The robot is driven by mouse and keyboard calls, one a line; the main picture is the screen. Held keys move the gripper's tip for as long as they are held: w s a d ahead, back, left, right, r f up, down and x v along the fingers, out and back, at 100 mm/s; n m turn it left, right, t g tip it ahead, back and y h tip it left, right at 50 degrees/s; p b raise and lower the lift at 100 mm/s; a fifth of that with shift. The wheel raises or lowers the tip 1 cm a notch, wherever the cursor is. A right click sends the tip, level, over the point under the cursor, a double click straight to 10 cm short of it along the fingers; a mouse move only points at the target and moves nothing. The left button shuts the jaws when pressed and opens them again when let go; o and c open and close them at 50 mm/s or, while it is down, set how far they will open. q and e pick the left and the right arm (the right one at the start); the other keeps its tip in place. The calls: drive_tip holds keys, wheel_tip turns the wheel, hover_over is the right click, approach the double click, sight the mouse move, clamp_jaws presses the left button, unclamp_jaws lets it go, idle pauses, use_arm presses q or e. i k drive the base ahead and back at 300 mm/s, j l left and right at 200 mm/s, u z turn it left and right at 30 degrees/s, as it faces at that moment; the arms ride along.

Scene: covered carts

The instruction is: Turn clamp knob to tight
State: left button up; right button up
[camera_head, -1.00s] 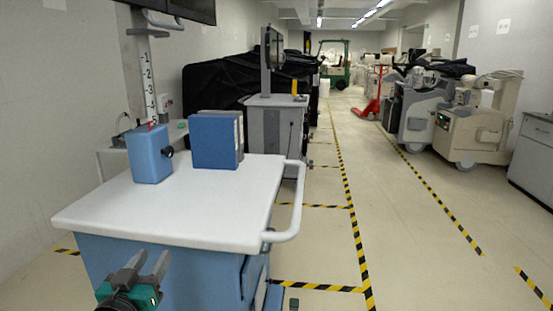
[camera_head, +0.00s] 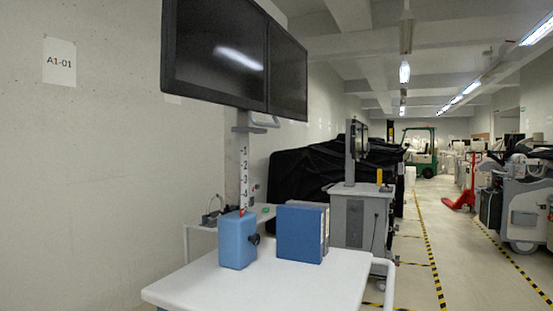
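A blue clamp box (camera_head: 237,241) stands on the white cart top at the foot of a numbered post (camera_head: 244,178). A small black clamp knob (camera_head: 255,239) sticks out of the box's right side. A red mark (camera_head: 241,213) shows at the box's top, by the post's lower end. The knob is too small to tell how far it is turned. The post carries two dark monitors (camera_head: 222,55) at its upper end. Neither of my grippers is in view.
The white cart top (camera_head: 205,285) is clear in front of the box. Blue binders (camera_head: 299,232) stand right of it. A white handle (camera_head: 389,280) runs along the cart's right side. A grey cart (camera_head: 360,222) and a black-covered bulk (camera_head: 300,176) stand behind. The aisle right is open.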

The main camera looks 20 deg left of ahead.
sight(255, 240)
drive_tip(key=l+u, duration=0.15)
drive_tip(key=u, duration=0.6)
